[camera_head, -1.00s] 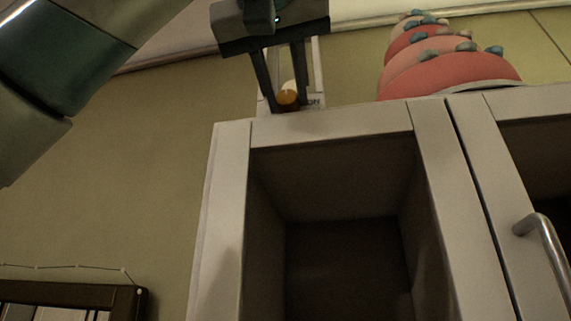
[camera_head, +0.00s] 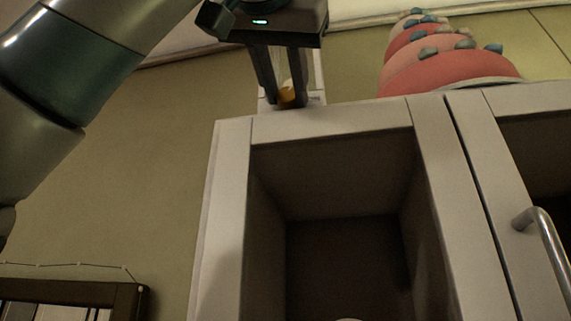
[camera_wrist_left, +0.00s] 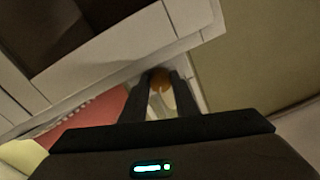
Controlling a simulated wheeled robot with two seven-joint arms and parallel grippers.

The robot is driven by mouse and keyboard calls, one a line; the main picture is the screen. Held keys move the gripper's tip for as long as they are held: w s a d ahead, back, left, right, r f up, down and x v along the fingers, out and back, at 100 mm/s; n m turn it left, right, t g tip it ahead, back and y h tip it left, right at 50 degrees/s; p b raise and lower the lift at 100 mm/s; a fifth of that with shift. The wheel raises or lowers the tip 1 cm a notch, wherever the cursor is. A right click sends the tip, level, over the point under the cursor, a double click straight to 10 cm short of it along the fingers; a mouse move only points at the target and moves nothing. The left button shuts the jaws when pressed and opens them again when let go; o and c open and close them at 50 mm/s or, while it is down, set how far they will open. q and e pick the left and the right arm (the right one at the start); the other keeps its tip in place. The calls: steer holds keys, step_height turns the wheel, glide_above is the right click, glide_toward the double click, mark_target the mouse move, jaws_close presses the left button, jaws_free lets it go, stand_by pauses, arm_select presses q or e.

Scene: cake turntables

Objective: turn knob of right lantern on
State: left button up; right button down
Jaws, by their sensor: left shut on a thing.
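The knob sits on the front of a pale lantern (camera_head: 318,78) at the cabinet's top left corner. The fingers and wrist hide much of the lantern. The right gripper is in neither view.
A white cabinet (camera_head: 232,190) with an open dark compartment fills the middle, with a metal handle (camera_head: 545,245) at the right. A tiered pink cake (camera_head: 440,72) stands on top at the right. A dark frame (camera_head: 125,292) hangs at the lower left.

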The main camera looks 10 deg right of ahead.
arm_select(q)
steer(key=o, duration=1.1)
steer(key=shift+c, duration=0.2)
steer(key=shift+s, duration=0.15)
steer(key=shift+s+a+f+b, duration=0.1)
steer(key=shift+s+a+b, duration=0.2)
steer(key=shift+s+b, duration=0.3)
steer(key=b+v, duration=0.5)
steer(key=v, duration=1)
steer(key=shift+s+a, duration=0.15)
steer(key=shift+s, duration=0.25)
